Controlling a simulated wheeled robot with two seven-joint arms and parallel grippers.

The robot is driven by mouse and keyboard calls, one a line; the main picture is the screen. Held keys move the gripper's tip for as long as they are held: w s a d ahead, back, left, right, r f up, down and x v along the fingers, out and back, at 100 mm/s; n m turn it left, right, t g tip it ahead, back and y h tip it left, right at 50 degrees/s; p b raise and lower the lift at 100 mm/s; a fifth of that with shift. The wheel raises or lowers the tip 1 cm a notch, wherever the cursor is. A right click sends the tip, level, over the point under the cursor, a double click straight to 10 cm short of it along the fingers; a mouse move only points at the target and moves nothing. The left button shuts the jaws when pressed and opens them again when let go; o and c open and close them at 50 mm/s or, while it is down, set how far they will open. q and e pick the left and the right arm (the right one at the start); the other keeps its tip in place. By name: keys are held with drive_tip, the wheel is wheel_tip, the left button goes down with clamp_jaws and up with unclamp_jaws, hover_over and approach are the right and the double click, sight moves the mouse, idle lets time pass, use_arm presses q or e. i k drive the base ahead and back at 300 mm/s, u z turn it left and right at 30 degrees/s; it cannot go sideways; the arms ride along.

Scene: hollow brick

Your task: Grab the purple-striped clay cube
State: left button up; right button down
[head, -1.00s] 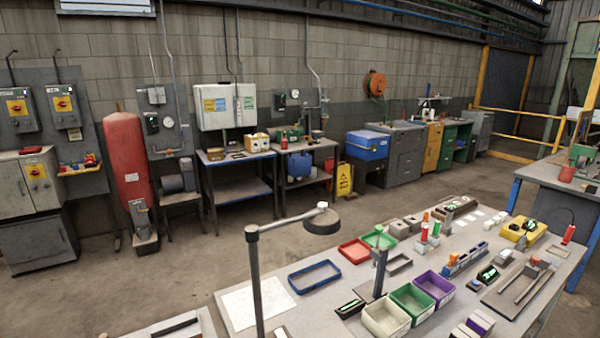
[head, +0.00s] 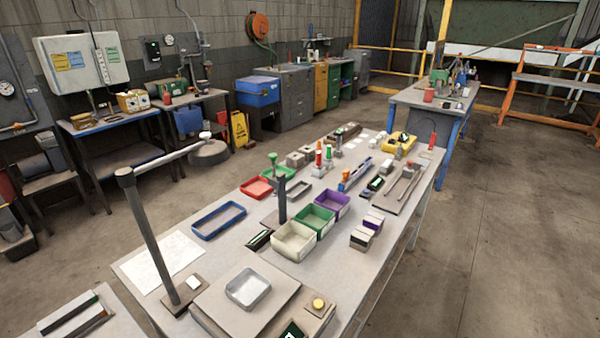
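Two small grey-beige blocks with purple and dark markings sit close together on the near right part of the workbench (head: 345,262). The farther block (head: 373,221) has a purple band beside a pale top. The nearer block (head: 361,239) shows a pale top and darker sides. They are too small to tell which one is the purple-striped clay cube. Neither of my grippers shows in the head view.
White (head: 293,240), green (head: 314,221) and purple (head: 332,204) bins stand left of the blocks. A lamp post (head: 150,240) rises at the bench's left. A scale with a metal pan (head: 248,288) is at the near end. The floor (head: 480,250) on the right is clear.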

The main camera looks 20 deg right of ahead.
sight(373, 220)
drive_tip(key=z, duration=1.85)
drive_tip(key=k, duration=0.8)
drive_tip(key=z, duration=0.9)
drive_tip(key=k, duration=0.45)
drive_tip(key=z, duration=0.45)
drive_tip(key=i, duration=2.45)
drive_tip(key=u, duration=0.5)
drive_tip(key=i, duration=2.05)
drive_tip(key=u, duration=2.1)
drive_tip(key=i, duration=1.25)
drive_tip(key=u, duration=1.05)
